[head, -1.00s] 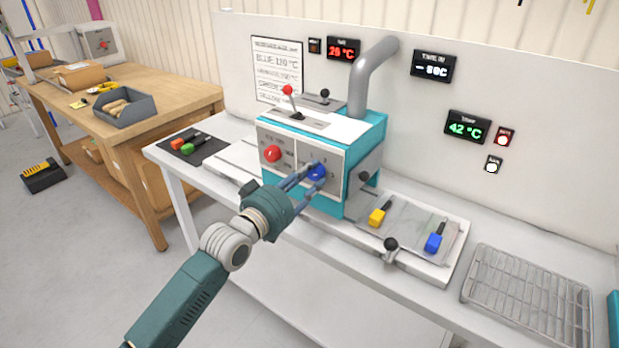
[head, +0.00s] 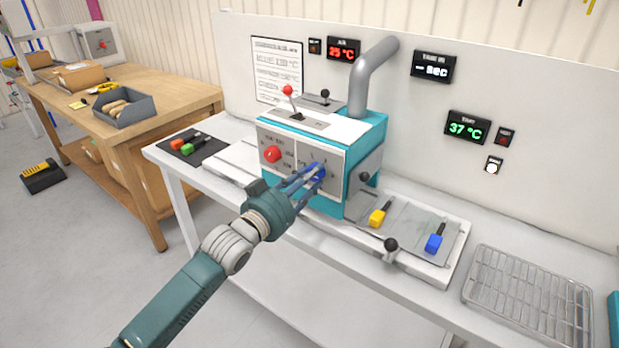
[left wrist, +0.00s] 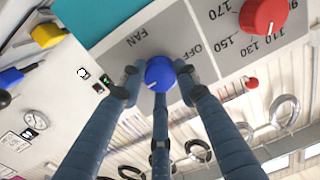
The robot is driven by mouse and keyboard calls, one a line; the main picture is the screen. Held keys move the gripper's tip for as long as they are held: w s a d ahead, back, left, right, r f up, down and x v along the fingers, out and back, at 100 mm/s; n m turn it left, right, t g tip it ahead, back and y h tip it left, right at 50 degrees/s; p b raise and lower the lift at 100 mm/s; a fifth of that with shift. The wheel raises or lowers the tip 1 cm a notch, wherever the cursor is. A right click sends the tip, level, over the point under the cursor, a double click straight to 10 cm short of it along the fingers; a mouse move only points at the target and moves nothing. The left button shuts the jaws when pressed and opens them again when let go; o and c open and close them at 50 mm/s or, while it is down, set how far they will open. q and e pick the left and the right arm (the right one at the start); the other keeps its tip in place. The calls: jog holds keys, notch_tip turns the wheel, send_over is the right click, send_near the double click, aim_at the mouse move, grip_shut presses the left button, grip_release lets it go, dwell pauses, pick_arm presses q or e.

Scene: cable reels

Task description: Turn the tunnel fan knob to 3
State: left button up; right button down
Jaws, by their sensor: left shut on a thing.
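The blue fan knob (head: 318,170) is on the front panel of the teal and white machine (head: 345,210), right of a red knob (head: 272,154). In the left wrist view the blue knob (left wrist: 159,72) sits beside the words FAN and OFF. Its white mark points to the lower left of that picture; no number 3 is readable. My left gripper (head: 308,177) is shut on the blue knob, with its fingers around it. In the wrist view the fingers (left wrist: 158,85) surround it from both sides and below. My right gripper is not in view.
Yellow (head: 379,215) and blue (head: 435,242) handled tools lie on the plate right of the machine. A black-knobbed lever (head: 391,245) stands in front. A wire rack (head: 527,295) is at the right. Wall displays (head: 467,128) hang behind. A wooden bench (head: 150,92) stands left.

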pick_arm(q)
jog(key=shift+w+a+r, duration=0.1)
jog(key=shift+a+r, duration=0.05)
jog(key=shift+r, duration=0.45)
jog(key=o, duration=1.2)
jog(key=shift+c, duration=0.2)
jog(key=shift+f, duration=0.2)
jog(key=shift+f, duration=0.15)
jog(key=v, duration=1.2)
